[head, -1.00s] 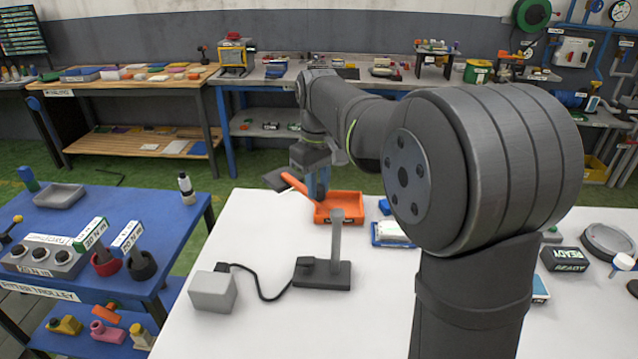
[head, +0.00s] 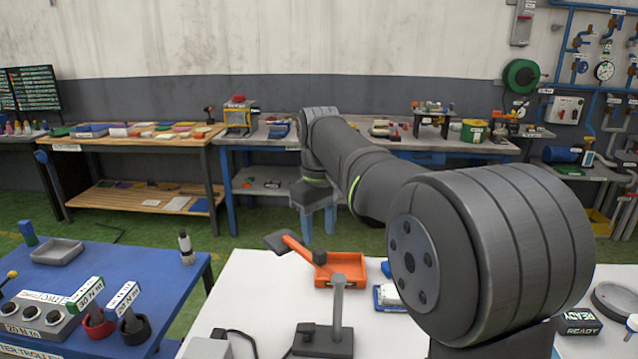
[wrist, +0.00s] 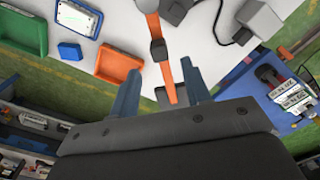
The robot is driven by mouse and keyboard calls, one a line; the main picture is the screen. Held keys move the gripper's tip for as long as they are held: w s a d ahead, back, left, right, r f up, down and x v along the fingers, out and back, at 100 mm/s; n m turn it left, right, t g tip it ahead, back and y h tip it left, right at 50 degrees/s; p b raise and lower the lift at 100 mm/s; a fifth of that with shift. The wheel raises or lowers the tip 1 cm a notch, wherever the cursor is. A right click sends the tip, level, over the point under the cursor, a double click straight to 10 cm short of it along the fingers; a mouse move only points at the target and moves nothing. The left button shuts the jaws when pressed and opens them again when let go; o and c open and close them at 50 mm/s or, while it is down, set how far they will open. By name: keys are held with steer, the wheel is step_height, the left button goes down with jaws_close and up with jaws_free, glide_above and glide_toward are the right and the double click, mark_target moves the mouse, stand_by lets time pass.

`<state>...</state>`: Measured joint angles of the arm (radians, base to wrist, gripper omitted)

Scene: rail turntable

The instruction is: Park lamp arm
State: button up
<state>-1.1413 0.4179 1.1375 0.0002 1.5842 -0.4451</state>
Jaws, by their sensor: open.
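The desk lamp's grey post (head: 338,305) stands on its dark base (head: 322,342) at the front of the white table. Its orange lamp arm (head: 297,244) points up and left, with a flat dark head (head: 279,241) at the far end and a dark block near the other end. My gripper (head: 319,226) is above and behind the lamp arm, open and empty. In the wrist view the orange lamp arm (wrist: 166,78) lies between the two spread fingers (wrist: 163,98), apparently below them. The dark head is partly hidden by the gripper body there.
An orange tray (head: 342,270) sits behind the lamp post, with a blue-edged tray (head: 388,297) to its right. A grey box (head: 207,349) is cabled to the lamp. A blue trolley (head: 150,265) stands at left. My arm covers much of the table's right side.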

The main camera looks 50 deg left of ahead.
mark_target(320, 251)
step_height(320, 251, up, 12)
stand_by(0.3)
steer(key=shift+f, duration=0.1)
stand_by(0.5)
step_height(320, 251, down, 17)
steer(key=shift+f, duration=0.2)
stand_by(0.4)
steer(key=shift+r, duration=0.1)
steer(key=shift+w+f, duration=0.1)
steer(key=shift+f, duration=0.1)
steer(key=shift+w+d+r+m, duration=0.15)
steer(key=shift+w+m, duration=0.4)
steer(key=shift+m, duration=0.55)
stand_by(1.3)
steer(key=shift+o, duration=0.5)
